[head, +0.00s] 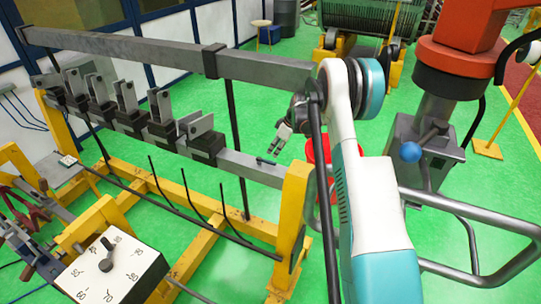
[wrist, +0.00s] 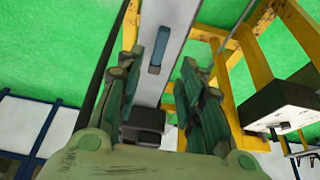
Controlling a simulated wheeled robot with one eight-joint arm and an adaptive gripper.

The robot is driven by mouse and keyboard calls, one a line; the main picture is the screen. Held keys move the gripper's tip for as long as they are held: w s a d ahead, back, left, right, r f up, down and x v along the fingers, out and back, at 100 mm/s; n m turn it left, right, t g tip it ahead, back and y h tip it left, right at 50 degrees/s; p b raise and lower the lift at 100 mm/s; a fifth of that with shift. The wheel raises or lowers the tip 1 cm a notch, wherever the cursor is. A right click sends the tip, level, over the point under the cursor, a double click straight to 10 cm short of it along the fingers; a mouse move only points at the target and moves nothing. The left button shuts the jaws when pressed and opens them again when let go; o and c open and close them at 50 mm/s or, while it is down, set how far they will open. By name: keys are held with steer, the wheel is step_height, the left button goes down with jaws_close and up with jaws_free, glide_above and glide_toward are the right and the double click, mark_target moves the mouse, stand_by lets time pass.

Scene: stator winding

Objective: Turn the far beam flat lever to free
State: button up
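A grey beam (head: 240,166) runs across the yellow frame and carries a row of upright clamp plates. A small dark flat lever (head: 266,161) sits on its bare right part. In the wrist view the flat lever (wrist: 159,50) is a short blue-grey bar, roughly in line with the beam (wrist: 178,40). My gripper (head: 281,138) is above the beam's right end, close to the lever and apart from it in the head view. In the wrist view my gripper (wrist: 161,70) is open, with its green-looking fingers on either side of the beam and nothing held between them.
An upper grey beam (head: 150,52) passes behind and above the clamps. A dark block (wrist: 145,125) sits on the beam near my fingers. The yellow frame (head: 290,215) stands beside my arm. A white dial box (head: 112,268) is at the lower left, a red-and-grey machine (head: 455,80) at right.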

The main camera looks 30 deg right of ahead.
mark_target(269, 161)
steer(key=shift+p+x, duration=0.75)
steer(key=shift+x, duration=3.1)
steer(key=shift+c, duration=0.2)
jaws_close()
